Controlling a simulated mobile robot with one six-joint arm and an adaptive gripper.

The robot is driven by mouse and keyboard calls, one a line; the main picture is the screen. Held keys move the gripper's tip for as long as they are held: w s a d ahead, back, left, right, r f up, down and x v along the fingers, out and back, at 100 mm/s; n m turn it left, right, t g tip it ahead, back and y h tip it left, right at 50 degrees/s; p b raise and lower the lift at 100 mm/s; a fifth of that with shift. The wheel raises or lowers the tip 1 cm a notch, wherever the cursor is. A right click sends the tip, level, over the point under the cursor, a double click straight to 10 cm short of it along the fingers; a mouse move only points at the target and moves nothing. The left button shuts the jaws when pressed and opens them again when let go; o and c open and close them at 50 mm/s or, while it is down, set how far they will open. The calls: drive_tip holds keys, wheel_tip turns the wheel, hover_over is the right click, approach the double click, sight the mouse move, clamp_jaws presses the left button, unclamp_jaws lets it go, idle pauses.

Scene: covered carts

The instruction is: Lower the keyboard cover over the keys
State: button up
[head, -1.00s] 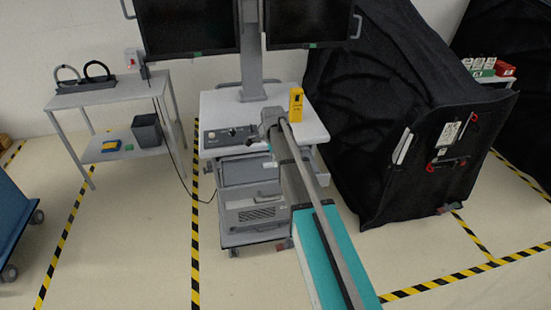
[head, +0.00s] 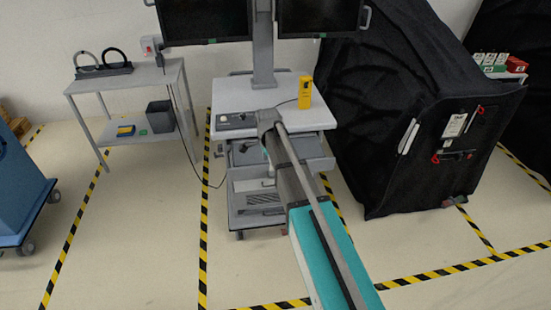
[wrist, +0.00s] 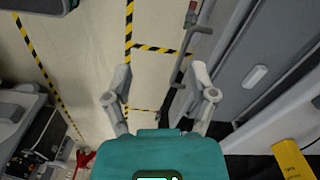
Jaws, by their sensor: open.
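My gripper (wrist: 162,100) is open in the wrist view, its two fingers wide apart with nothing between the tips. A dark grey bar (wrist: 187,62) with a bent end lies just beyond the right finger, apart from it as far as I can tell. It runs beside a grey panel (wrist: 232,62) bearing a pale oval part. In the head view, the cart (head: 225,92) has a grey front section (head: 248,152) under its white top. My arm covers part of it. I cannot make out the keys or tell for certain which part is the keyboard cover.
A yellow device (head: 305,92) and a control panel (head: 237,121) sit on the cart top, below two monitors (head: 205,18). A black-covered cart (head: 385,110) stands close on the right. A side table (head: 125,83) is at left.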

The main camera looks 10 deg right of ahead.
drive_tip(key=shift+n, duration=0.9)
drive_tip(key=shift+s+a, duration=1.85)
drive_tip(key=shift+a, duration=0.2)
drive_tip(key=s+d+n, duration=0.5)
drive_tip(key=s+n, duration=0.1)
drive_tip(key=s, duration=0.3)
drive_tip(key=s+d+n, duration=0.5)
drive_tip(key=s+n, duration=0.2)
drive_tip(key=s, duration=0.3)
drive_tip(key=shift+s+d+n, duration=0.2)
drive_tip(key=shift+s+n, duration=0.05)
drive_tip(key=shift+n, duration=0.05)
